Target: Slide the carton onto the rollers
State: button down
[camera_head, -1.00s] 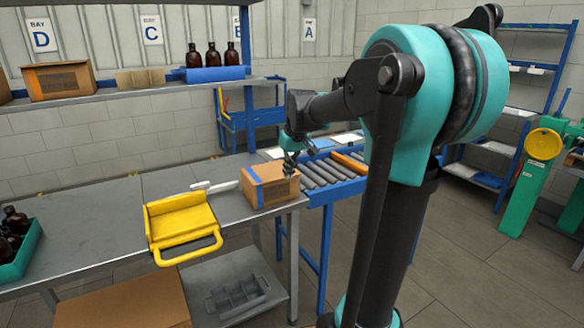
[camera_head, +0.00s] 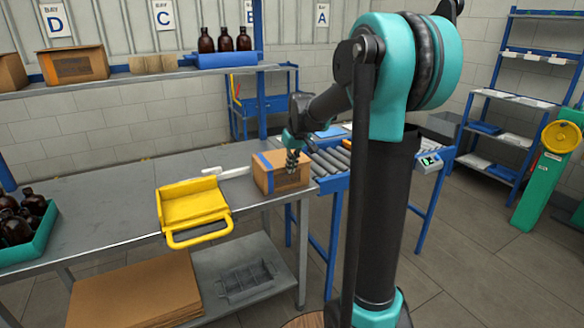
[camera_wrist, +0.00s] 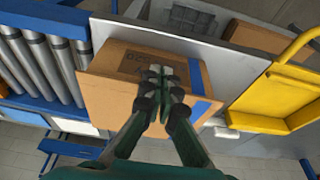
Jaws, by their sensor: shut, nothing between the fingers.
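The carton (camera_head: 268,176) is a brown box with blue tape. It sits at the right end of the grey metal table (camera_head: 110,205), beside the roller conveyor (camera_head: 330,163). My gripper (camera_head: 292,168) is shut and empty at the carton's right side in the head view. In the wrist view the fingertips (camera_wrist: 160,72) lie over the carton (camera_wrist: 120,98), close together. I cannot tell whether they touch it. The grey rollers (camera_wrist: 40,60) show at the left of the wrist view, next to the carton.
A yellow handled tray (camera_head: 193,208) stands left of the carton, and shows in the wrist view (camera_wrist: 275,95). A teal crate (camera_head: 30,245) of amber bottles is at far left. A white tool (camera_head: 226,172) lies behind the tray. A control box (camera_head: 430,162) sits on the conveyor's right side.

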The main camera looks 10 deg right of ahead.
aim_at(286, 161)
jog(key=w, duration=0.2)
jog(key=w+a, duration=0.1)
jog(key=w, duration=0.1)
jog(key=shift+a, duration=0.15)
